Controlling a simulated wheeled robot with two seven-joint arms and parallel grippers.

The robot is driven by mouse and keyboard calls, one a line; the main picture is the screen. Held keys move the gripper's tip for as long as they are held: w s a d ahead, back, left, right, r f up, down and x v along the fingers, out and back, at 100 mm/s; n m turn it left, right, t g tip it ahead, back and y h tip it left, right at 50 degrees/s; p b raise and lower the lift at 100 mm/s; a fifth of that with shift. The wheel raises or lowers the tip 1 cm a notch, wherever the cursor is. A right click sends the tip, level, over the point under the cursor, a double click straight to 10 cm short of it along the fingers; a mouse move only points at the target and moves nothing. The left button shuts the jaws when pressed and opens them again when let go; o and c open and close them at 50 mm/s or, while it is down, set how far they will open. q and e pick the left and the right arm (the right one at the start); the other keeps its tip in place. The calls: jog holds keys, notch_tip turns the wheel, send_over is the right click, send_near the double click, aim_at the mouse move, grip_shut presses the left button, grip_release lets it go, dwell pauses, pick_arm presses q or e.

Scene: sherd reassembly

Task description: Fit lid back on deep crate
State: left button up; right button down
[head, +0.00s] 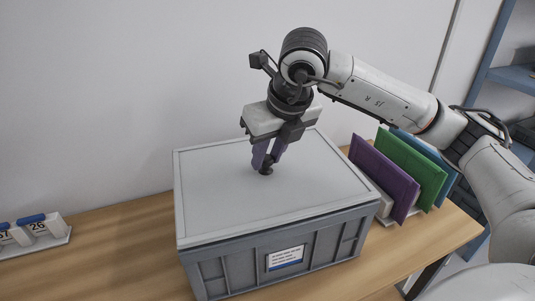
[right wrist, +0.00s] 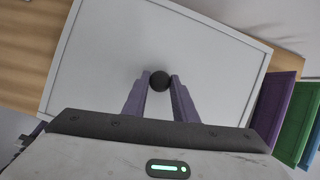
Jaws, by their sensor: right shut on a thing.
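The deep crate (head: 225,268) is grey with a white label on its front and stands on the wooden table. The light grey lid (head: 220,190) lies over the crate's top; it also fills much of the right wrist view (right wrist: 100,60). Its front edge looks roughly level with the rim, but I cannot tell if it is fully seated. My right gripper (head: 264,168) is over the middle of the lid, its purple fingers shut on the lid's dark round knob (right wrist: 160,81). My left gripper is not in view.
Purple (head: 384,175), green (head: 411,168) and blue (head: 450,185) panels stand in a rack right of the crate. A white holder with numbered, blue-topped pieces (head: 38,230) is at the far left. A wall is behind; the table (head: 110,265) left of the crate is clear.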

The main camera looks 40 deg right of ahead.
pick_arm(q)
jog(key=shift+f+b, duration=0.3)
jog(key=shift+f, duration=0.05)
pick_arm(e)
jog(key=shift+f, duration=0.3)
jog(key=c, duration=1.4)
grip_release()
jog(key=shift+o, duration=0.2)
jog(key=shift+v, duration=0.95)
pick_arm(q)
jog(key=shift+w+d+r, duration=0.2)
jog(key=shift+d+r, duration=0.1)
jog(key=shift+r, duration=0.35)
pick_arm(e)
jog(key=v, duration=0.8)
jog(key=shift+r, duration=0.2)
jog(key=shift+s, duration=0.1)
